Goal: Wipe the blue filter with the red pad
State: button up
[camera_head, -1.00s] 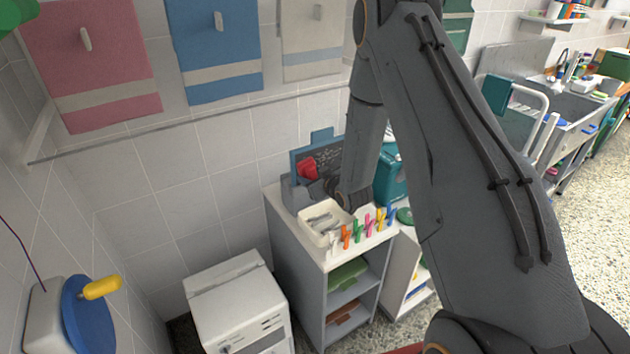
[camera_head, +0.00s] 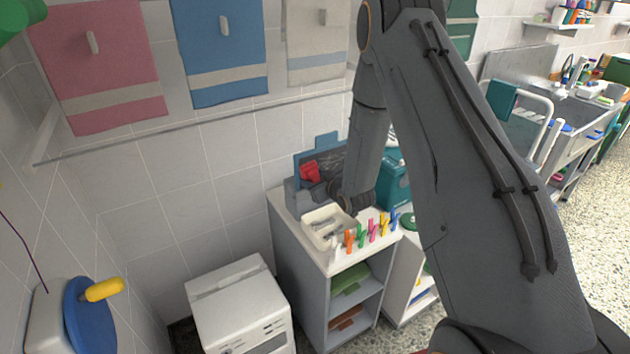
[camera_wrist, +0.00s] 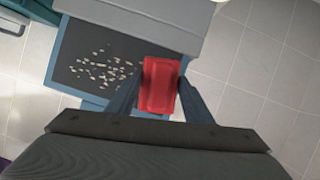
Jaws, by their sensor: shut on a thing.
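The blue filter (camera_head: 327,142) stands upright in a grey holder on top of the grey cabinet, against the tiled wall. In the wrist view its blue frame (camera_wrist: 57,62) surrounds a dark panel dotted with several pale specks, mostly left of the pad. My gripper (camera_wrist: 158,90) is shut on the red pad (camera_wrist: 159,84), which is in front of the right part of the panel. The pad (camera_head: 311,170) also shows in the head view over the filter's left part. I cannot tell whether the pad touches the panel. My arm hides part of the filter's right side in the head view.
A white tray (camera_head: 310,229) and several coloured pegs (camera_head: 371,230) stand at the cabinet top's front. A teal box (camera_head: 397,180) is to the right. A white machine (camera_head: 240,310) stands on the floor at left. Towels hang above.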

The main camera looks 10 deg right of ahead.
jog(key=shift+w+a+b, duration=0.2)
jog(key=shift+w+b, duration=0.05)
jog(key=shift+w, duration=0.25)
jog(key=shift+w+a+b, duration=0.15)
jog(key=shift+w+b, duration=0.05)
jog(key=shift+w, duration=0.25)
jog(key=shift+w+d+b, duration=0.75)
jog(key=shift+w+d, duration=0.15)
jog(key=shift+d, duration=1.75)
jog(key=shift+w+d+b, duration=0.75)
jog(key=shift+w+d, duration=0.2)
jog(key=shift+d, duration=1.75)
jog(key=shift+w+d+b, duration=0.75)
jog(key=shift+w+d, duration=0.15)
jog(key=shift+d, duration=1.75)
jog(key=shift+r, duration=0.1)
jog(key=shift+a, duration=0.1)
jog(key=shift+s+a+p, duration=0.2)
jog(key=shift+s+a, duration=0.65)
jog(key=shift+a, duration=1.8)
jog(key=shift+s+a+p, duration=0.15)
jog(key=shift+s+a, duration=0.75)
jog(key=shift+a, duration=1.8)
jog(key=shift+s+a+p, duration=0.2)
jog(key=shift+s+a, duration=0.65)
jog(key=shift+a, duration=1.8)
